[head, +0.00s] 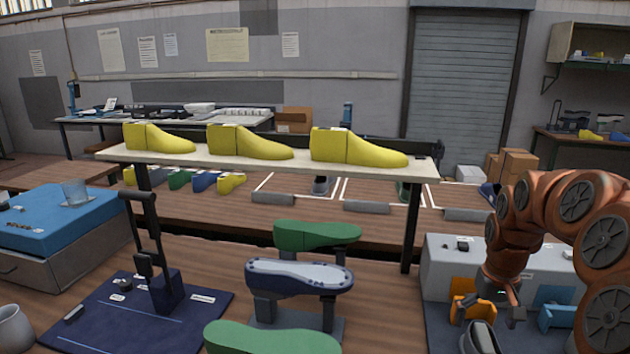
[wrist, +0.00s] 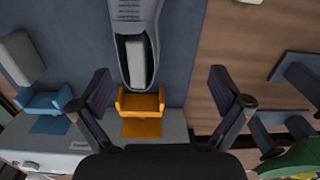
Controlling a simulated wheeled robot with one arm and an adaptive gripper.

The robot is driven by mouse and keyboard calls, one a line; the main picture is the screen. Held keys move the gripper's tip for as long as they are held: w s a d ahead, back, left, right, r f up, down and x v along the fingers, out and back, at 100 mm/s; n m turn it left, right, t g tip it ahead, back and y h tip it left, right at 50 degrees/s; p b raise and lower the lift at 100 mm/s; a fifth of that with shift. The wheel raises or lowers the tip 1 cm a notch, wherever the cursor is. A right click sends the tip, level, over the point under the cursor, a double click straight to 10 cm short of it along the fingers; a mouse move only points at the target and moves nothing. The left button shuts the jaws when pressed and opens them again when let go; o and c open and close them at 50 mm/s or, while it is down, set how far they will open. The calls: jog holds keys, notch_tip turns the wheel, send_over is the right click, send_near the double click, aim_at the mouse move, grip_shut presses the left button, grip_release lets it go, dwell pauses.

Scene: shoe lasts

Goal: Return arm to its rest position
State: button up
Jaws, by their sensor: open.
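My orange arm reaches in from the right of the head view. My gripper (head: 498,308) points down over the right end of the bench, partly hidden by its own wrist. In the wrist view my gripper (wrist: 158,78) has its two dark fingers spread wide with nothing between the pads. Beyond the fingers, an orange holder (wrist: 141,103) and a long grey shoe-shaped piece (wrist: 135,22) lie on a dark mat (wrist: 188,35). The orange holder (head: 461,306) also shows just left of my gripper in the head view.
A raised shelf (head: 290,166) with yellow lasts (head: 355,147) spans the bench. A blue holder (head: 558,317) is right of my gripper.

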jog(key=s+a+r+n, duration=0.1)
jog(key=s+a+r, duration=0.1)
jog(key=s+a, duration=0.85)
jog(key=s, duration=0.3)
jog(key=s+a+f+g, duration=0.1)
jog(key=s+a, duration=0.3)
jog(key=s, duration=0.4)
jog(key=s+a+n, duration=0.1)
jog(key=s+a, duration=0.4)
jog(key=s, duration=0.2)
jog(key=shift+s+f+g, duration=0.3)
jog(key=shift+f+g, duration=0.1)
